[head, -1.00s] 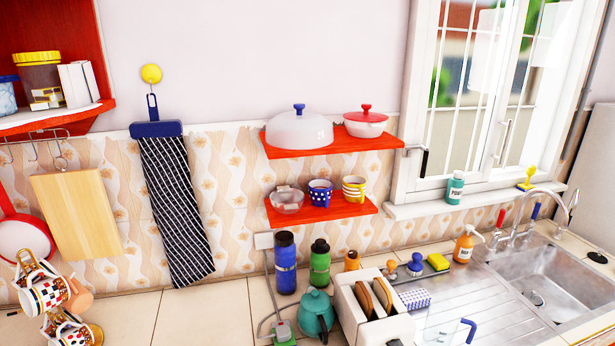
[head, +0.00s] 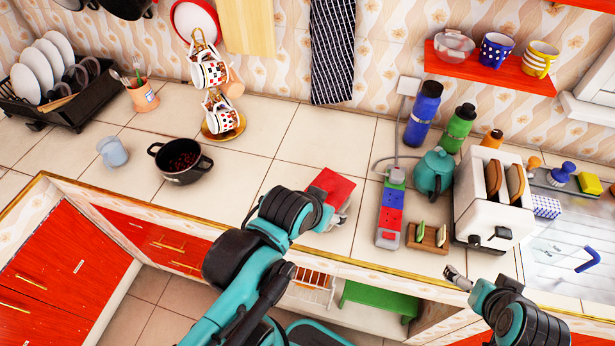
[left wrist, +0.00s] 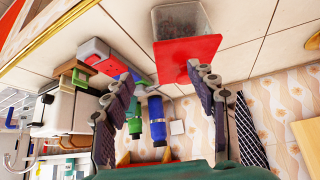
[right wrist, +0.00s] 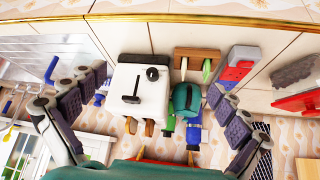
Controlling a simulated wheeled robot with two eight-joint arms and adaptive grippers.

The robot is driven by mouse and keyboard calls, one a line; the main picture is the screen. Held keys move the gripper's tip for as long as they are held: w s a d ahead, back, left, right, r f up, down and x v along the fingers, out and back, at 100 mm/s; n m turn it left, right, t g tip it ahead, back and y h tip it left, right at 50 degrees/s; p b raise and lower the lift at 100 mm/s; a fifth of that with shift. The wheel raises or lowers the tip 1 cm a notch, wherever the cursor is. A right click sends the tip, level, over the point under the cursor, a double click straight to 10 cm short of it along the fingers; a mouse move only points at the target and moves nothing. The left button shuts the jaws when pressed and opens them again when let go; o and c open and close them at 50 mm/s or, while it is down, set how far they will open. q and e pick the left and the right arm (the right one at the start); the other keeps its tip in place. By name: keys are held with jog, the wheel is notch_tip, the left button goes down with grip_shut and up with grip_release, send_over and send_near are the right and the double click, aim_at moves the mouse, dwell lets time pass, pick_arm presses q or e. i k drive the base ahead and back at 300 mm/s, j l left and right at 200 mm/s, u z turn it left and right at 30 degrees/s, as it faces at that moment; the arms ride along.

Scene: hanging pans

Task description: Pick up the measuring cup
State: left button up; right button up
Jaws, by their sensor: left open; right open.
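A clear cup with a blue handle (head: 587,260), which looks like the measuring cup, stands on the sink's drainboard at the right of the head view. Its clear body is hard to make out. The blue handle also shows at the left of the right wrist view (right wrist: 50,70). My right gripper (right wrist: 165,65) is open and empty, left of the cup in the head view and facing the toaster. My left gripper (left wrist: 163,78) is open and empty, close to a clear box with a red lid (left wrist: 187,58); its fingers are mostly hidden in the head view.
A black pot (head: 181,162) sits further left. The counter between pot and red-lidded box is clear.

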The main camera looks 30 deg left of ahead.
aim_at(110, 148)
jog(key=l+u, duration=0.1)
jog(key=u, duration=2.4)
